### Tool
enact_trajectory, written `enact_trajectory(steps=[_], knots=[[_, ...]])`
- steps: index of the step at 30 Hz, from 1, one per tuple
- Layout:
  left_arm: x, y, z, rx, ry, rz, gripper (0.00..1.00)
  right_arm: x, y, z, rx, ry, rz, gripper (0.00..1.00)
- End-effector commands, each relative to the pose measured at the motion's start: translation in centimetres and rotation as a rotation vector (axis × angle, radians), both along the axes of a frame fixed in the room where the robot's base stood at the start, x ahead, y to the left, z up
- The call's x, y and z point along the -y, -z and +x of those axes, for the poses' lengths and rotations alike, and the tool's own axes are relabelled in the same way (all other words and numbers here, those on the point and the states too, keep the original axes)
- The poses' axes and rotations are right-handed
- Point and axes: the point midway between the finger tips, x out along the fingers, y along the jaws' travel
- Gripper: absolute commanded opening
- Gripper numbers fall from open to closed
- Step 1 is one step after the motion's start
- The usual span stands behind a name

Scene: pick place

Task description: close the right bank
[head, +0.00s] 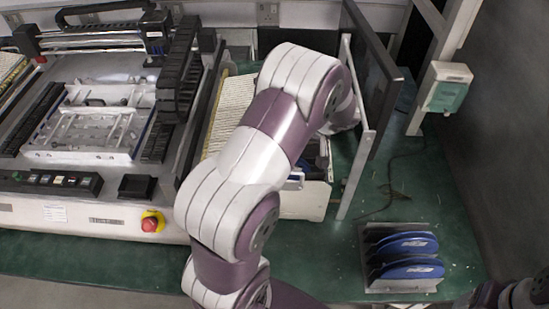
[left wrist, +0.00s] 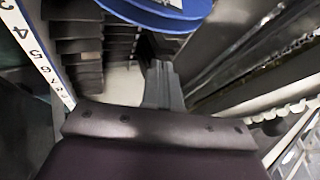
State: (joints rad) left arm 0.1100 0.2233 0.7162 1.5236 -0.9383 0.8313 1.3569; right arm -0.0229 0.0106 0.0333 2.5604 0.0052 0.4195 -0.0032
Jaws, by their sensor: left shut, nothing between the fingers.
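The pick-and-place machine (head: 100,205) fills the left of the head view. Its right bank (head: 232,100), a pale ribbed strip with parts beside it, is largely hidden behind my left arm, so I cannot tell how far out it stands. My left arm crosses the middle of the head view and hides its own gripper. In the left wrist view my left gripper (left wrist: 163,85) is shut and empty, among dark stepped parts (left wrist: 85,45) and a blue reel (left wrist: 165,12); contact is unclear. My right gripper (head: 485,296) is only partly visible at the bottom right.
A rack of blue reels (head: 403,255) stands on the green table (head: 90,255) at right. An upright dark panel (head: 372,65) and a pale post (head: 355,160) stand beside my left arm. A numbered white strip (left wrist: 38,50) runs along the left of the wrist view.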

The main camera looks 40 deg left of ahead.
Motion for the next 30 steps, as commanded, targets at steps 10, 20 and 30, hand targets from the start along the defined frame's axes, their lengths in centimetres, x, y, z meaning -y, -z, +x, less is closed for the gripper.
enact_trajectory(steps=[10,20,30], knots=[[-1.1,3.2,0.0,-0.003,-0.002,0.001,0.0,0.0,1.6,0.0,0.001,0.0,0.0,0.71],[-4.8,8.2,0.0,-0.003,-0.002,-0.001,0.0,0.0,1.0,0.0,0.001,0.0,0.0,0.71],[-6.1,9.9,0.2,0.001,-0.001,0.0,0.0,0.0,0.9,0.0,0.0,0.0,0.0,0.71]])
